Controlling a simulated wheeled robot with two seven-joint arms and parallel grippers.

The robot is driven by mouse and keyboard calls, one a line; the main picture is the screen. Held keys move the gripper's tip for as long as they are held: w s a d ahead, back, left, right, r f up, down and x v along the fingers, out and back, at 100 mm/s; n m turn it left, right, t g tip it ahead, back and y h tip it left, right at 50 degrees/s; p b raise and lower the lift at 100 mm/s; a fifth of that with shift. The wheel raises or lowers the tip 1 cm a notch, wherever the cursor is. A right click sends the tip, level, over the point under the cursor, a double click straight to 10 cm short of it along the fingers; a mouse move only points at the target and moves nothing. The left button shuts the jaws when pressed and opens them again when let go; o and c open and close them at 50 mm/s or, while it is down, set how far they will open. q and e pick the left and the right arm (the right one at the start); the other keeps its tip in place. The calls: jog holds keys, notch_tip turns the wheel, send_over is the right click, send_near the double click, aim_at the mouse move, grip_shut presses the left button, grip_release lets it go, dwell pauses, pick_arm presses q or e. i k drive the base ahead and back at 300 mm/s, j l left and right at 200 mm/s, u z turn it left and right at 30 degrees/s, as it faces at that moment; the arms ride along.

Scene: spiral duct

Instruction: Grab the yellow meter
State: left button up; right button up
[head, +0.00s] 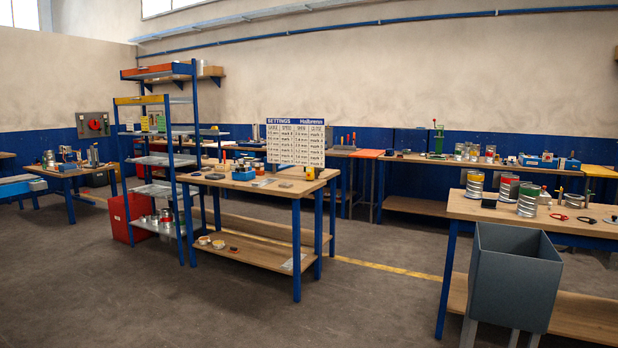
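I cannot make out a yellow meter for certain. Small yellow-green items (145,123) sit on an upper level of the blue-framed shelf rack (183,165) left of centre. A small dark thing with a yellow part (560,194) stands on the right-hand bench (468,207), too small to tell what it is. Small dark and grey items lie on the middle bench (228,184), none clearly a yellow meter. Neither of my grippers shows in the head view.
A grey bin (512,285) on legs stands in front of the right-hand bench. A settings board (296,143) stands at the middle bench. A red box (125,217) is beside the rack. The floor (378,300) between the benches is clear.

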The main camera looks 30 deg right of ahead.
aim_at(310, 170)
jog(key=i+l+z, duration=0.2)
jog(key=i+z, duration=0.15)
jog(key=i, duration=0.2)
jog(key=i+l+z, duration=0.1)
jog(key=i+z, duration=0.3)
jog(key=i, duration=2.1)
